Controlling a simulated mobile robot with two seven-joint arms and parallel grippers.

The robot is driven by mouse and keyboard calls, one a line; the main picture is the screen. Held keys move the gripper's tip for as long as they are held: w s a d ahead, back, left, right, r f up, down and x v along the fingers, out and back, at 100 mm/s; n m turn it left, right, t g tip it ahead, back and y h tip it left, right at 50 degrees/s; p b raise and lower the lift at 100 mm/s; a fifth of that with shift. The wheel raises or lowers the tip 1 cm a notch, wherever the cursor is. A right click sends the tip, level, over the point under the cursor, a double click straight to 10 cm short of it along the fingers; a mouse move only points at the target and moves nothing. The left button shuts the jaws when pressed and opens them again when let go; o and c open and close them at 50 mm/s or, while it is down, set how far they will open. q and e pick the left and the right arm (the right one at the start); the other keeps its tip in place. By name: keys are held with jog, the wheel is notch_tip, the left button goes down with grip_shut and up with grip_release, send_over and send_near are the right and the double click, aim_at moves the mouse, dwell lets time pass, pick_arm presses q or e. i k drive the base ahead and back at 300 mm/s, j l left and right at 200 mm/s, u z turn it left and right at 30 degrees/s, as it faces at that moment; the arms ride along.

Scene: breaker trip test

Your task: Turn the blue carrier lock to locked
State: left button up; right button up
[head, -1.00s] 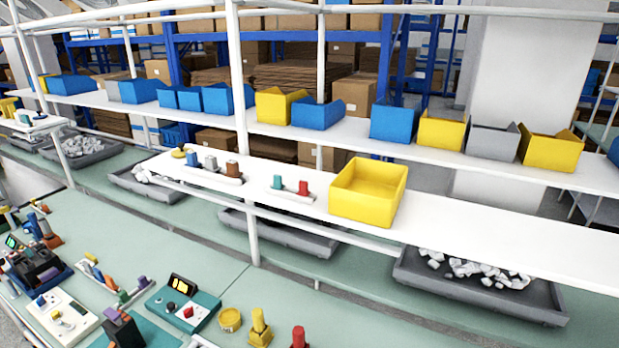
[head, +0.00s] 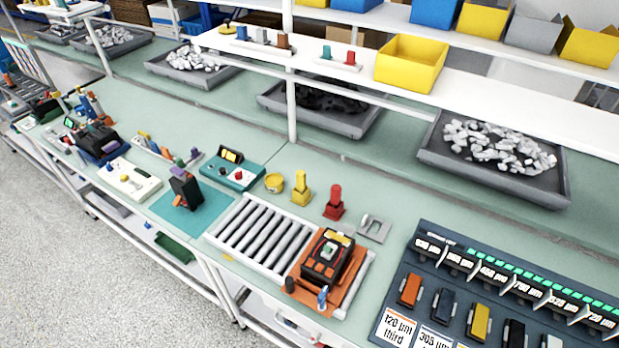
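An orange carrier plate (head: 349,293) sits at the right end of a roller conveyor (head: 225,233) on the green bench. A black and orange device (head: 327,257) with a green button rests on the plate. A small upright blue piece (head: 322,296) stands at the plate's front edge and looks like the blue carrier lock. It is too small to tell which way it is turned. A dark round knob (head: 290,285) is at the plate's left corner. Neither of my grippers shows in the head view.
A dark panel (head: 423,262) with coloured switches and labels lies to the right. Red (head: 334,203) and yellow (head: 300,189) pieces and a grey bracket (head: 374,229) stand behind the conveyor. A teal control box (head: 233,172) is left. A white shelf (head: 480,98) runs behind.

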aim_at(323, 293)
jog(key=i+l+u, duration=0.15)
jog(key=u, duration=0.2)
jog(key=i+l+u, duration=0.15)
jog(key=u, duration=0.25)
jog(key=l, duration=0.1)
